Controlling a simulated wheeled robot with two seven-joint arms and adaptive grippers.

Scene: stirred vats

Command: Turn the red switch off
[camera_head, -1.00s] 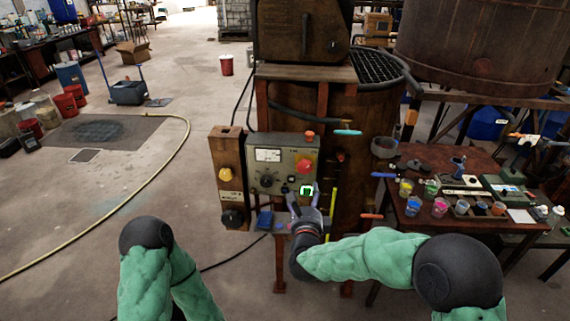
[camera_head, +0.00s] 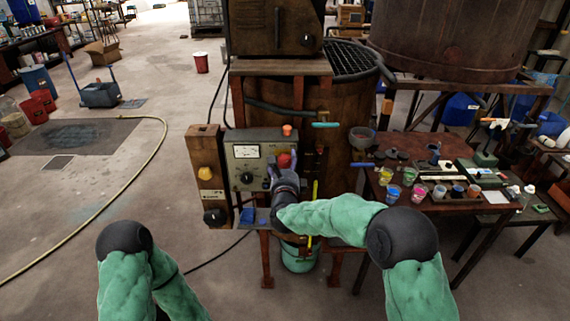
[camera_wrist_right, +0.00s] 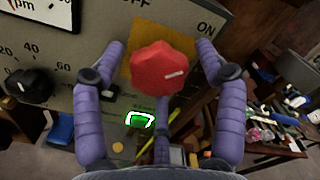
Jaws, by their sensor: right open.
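The red switch (camera_wrist_right: 164,70) is a faceted red knob on a yellow plate, with OFF and ON lettering above it on the control panel (camera_wrist_right: 100,45). Its white mark points right, toward ON. My right gripper (camera_wrist_right: 165,62) is open, with its purple fingers on both sides of the knob and a gap to each side. In the head view the red switch (camera_head: 284,160) shows just above my right gripper (camera_head: 284,172), which partly covers the panel. My left arm shows at the lower left of the head view; its gripper is out of view.
A black knob (camera_head: 246,178) and a meter (camera_head: 247,151) are on the panel. A box with a yellow knob (camera_head: 205,173) stands left of it. A table (camera_head: 440,146) with several small cups is at the right. The floor at left is mostly clear.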

